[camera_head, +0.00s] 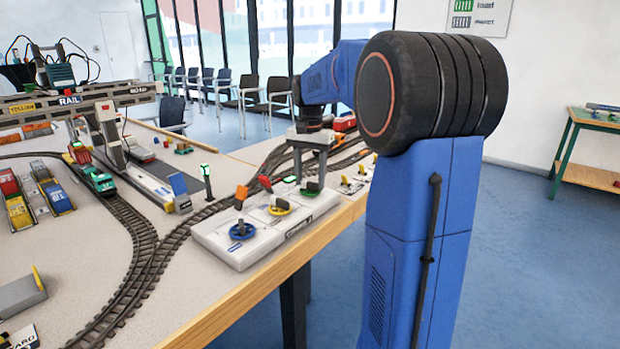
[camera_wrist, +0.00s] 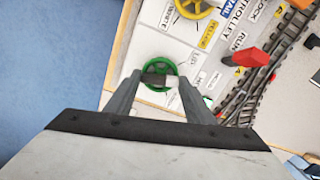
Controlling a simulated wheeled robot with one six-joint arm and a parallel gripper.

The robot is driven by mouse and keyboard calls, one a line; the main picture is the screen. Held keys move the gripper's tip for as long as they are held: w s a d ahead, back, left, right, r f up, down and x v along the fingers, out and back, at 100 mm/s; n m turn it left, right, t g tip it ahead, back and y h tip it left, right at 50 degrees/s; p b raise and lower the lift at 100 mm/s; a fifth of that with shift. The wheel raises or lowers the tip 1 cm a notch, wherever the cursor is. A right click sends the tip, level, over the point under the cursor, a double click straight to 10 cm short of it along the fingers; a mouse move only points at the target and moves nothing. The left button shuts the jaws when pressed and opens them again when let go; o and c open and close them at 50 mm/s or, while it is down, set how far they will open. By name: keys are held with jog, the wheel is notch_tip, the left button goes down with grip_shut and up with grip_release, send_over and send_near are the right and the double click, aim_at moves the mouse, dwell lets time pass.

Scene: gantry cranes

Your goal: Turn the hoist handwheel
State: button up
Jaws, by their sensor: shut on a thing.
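The control panel (camera_head: 270,232) carries blue (camera_head: 242,231), yellow (camera_head: 279,207) and green (camera_head: 310,189) handwheels. The wrist view shows the green wheel (camera_wrist: 157,65) and part of the yellow one (camera_wrist: 195,5). I cannot read a hoist label at the green wheel. My gripper (camera_head: 310,175) points down at the green wheel from above. In the wrist view, my gripper (camera_wrist: 161,82) has its two fingers on either side of a dark bar at the near side of this wheel, shut on it. The fingers hide part of the rim.
A red lever (camera_wrist: 252,57) stands beside the wheels, near a curved track (camera_wrist: 300,18). Orange (camera_head: 241,194) and red (camera_head: 265,183) levers rise behind the panel's wheels. The panel lies close to the table's wooden edge (camera_head: 250,296). A model crane (camera_head: 75,100) stands at the left.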

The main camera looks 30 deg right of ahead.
aim_at(310, 182)
jog(key=n, duration=0.7)
dwell(0.6)
jog(key=o, duration=1.1)
jog(key=shift+c, duration=0.2)
notch_tip(310, 182, up, 18)
jog(key=shift+f, duration=0.25)
